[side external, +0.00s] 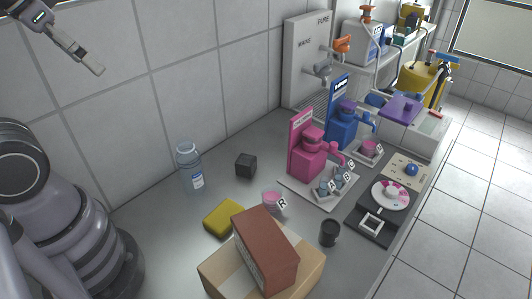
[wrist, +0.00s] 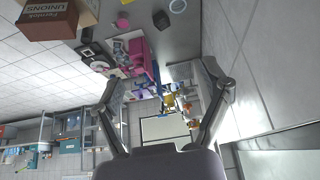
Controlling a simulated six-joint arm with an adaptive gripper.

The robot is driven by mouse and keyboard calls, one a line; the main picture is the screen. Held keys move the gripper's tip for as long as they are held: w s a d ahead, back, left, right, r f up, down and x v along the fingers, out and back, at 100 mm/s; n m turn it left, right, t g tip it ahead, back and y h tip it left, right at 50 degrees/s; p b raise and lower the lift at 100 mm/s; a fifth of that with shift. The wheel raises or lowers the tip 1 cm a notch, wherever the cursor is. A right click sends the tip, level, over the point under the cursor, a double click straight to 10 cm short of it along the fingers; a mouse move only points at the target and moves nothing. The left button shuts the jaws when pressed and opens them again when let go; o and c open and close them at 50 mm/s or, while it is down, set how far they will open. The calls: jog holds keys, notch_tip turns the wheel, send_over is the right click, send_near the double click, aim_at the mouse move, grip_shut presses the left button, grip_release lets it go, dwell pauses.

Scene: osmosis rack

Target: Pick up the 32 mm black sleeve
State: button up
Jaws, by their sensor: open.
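A black, open-topped cylinder (side external: 329,232) stands upright on the bench at the front, right of the brown box; it looks like the sleeve, but I cannot read a size. A small black block (side external: 246,165) sits further back near the wall, and also shows in the wrist view (wrist: 161,20). My gripper (wrist: 162,78) is open and empty, its two fingers spread apart. In the side view it hangs high at the upper left, against the wall, far from and above both black things.
A reddish-brown box (side external: 265,248) lies on a cardboard carton (side external: 218,272). A yellow sponge (side external: 224,217), a pink cup (side external: 272,199) and a clear bottle (side external: 189,165) stand nearby. Pink (side external: 312,160) and blue (side external: 343,128) machines line the back. Bare bench lies at left.

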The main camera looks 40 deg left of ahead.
aim_at(330, 226)
jog(key=w+d+f+n+g+h, duration=0.4)
jog(key=w+d+f+h, duration=0.25)
jog(key=d, duration=0.35)
jog(key=w+d+f+n+g+h, duration=0.45)
jog(key=w+d, duration=0.35)
jog(key=d, duration=0.2)
jog(key=w+d+f+n+t, duration=0.1)
jog(key=w+f+n+t, duration=0.1)
jog(key=f, duration=0.6)
jog(key=w+d+f+n+t+h, duration=0.1)
jog(key=w+d+f+n+t, duration=0.1)
jog(key=w+f+n, duration=0.2)
jog(key=w+d+f+n+t+h, duration=0.1)
jog(key=w+f+n+t, duration=0.2)
jog(key=f+n, duration=0.4)
jog(key=shift+w+d+f, duration=0.1)
jog(key=shift+d+f, duration=0.1)
jog(key=shift+f, duration=1.2)
jog(key=shift+w+d+f, duration=0.1)
jog(key=shift+d+f, duration=0.1)
jog(key=shift+f, duration=1.2)
jog(key=x, duration=0.7)
jog(key=shift+s+f, duration=0.1)
jog(key=shift+f, duration=0.2)
jog(key=c, duration=1.2)
